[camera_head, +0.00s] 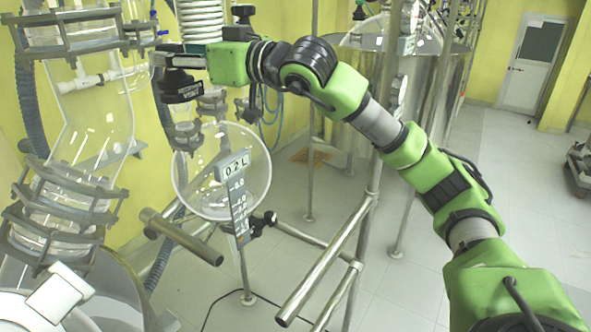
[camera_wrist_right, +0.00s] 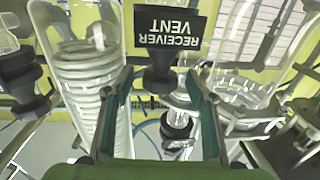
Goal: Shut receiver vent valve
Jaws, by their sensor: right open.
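The receiver vent valve shows in the right wrist view as a black knob (camera_wrist_right: 159,78) below a black plate with an upside-down "RECEIVER VENT" label (camera_wrist_right: 170,27). My right gripper (camera_wrist_right: 160,88) is open. Its two teal-padded fingers stand on either side of the knob, with gaps visible on both sides. In the head view my right arm comes in from the right, and its gripper (camera_head: 178,60) is at the black valve and label (camera_head: 182,87), above the round glass receiver (camera_head: 200,185). Whether the valve is open or shut cannot be told. My left gripper is not in view.
A white coil (camera_head: 200,18) rises behind the gripper. A clamped glass column (camera_head: 90,120) stands at left. Metal frame pipes (camera_head: 325,265) cross below. Another black knob (camera_wrist_right: 20,75) sits at left in the wrist view.

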